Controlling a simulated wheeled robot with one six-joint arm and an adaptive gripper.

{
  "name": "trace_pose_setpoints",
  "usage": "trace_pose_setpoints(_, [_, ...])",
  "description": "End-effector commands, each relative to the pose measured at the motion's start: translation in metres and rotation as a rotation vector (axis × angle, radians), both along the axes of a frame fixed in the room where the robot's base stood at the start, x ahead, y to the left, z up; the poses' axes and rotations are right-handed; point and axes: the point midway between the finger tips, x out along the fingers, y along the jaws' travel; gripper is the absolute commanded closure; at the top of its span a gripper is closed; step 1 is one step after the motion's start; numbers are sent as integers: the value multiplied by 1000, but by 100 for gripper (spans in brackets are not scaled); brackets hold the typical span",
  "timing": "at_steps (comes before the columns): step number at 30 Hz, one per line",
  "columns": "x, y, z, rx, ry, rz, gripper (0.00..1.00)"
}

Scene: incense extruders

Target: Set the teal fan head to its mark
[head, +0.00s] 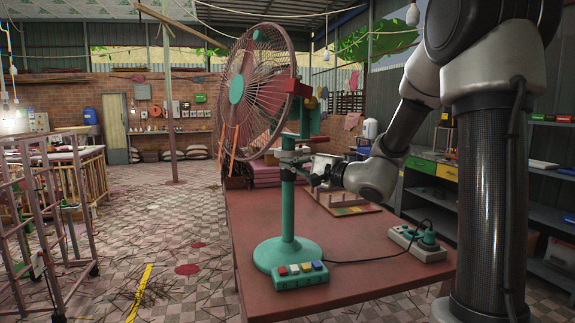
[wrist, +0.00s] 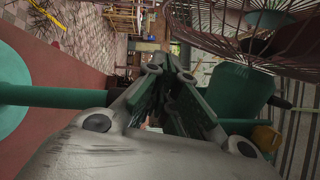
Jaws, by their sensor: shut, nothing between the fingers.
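The teal fan stands on the red table, with its round base (head: 287,252) and upright post (head: 288,205). Its wire cage (head: 258,90) faces left, and the teal head housing (head: 309,122) sits behind it. A red block (head: 298,88) shows at the top of the housing; I cannot make out a clear mark. My gripper (head: 292,161) is at the top of the post, just below the head. In the wrist view my gripper (wrist: 178,85) is shut and empty, with the teal housing (wrist: 240,90) close on its right and the post (wrist: 55,95) at left. Contact is unclear.
A button box (head: 300,274) sits by the base, and its cable runs to a power strip (head: 416,242). A wooden tray (head: 345,208) lies behind the post. Shelves stand at right. The table's (head: 365,278) front is mostly clear.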

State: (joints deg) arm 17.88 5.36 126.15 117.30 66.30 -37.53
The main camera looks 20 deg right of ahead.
Motion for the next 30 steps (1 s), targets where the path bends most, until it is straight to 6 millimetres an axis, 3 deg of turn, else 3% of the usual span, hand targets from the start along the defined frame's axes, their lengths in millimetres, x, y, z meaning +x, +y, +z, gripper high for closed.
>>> trace_pose_setpoints(6, [33,26,2,-1,1,5,100])
trace_pose_setpoints(13, [57,44,3,-1,1,3,100])
trace_pose_setpoints(30, [59,55,8,39,19,4,100])
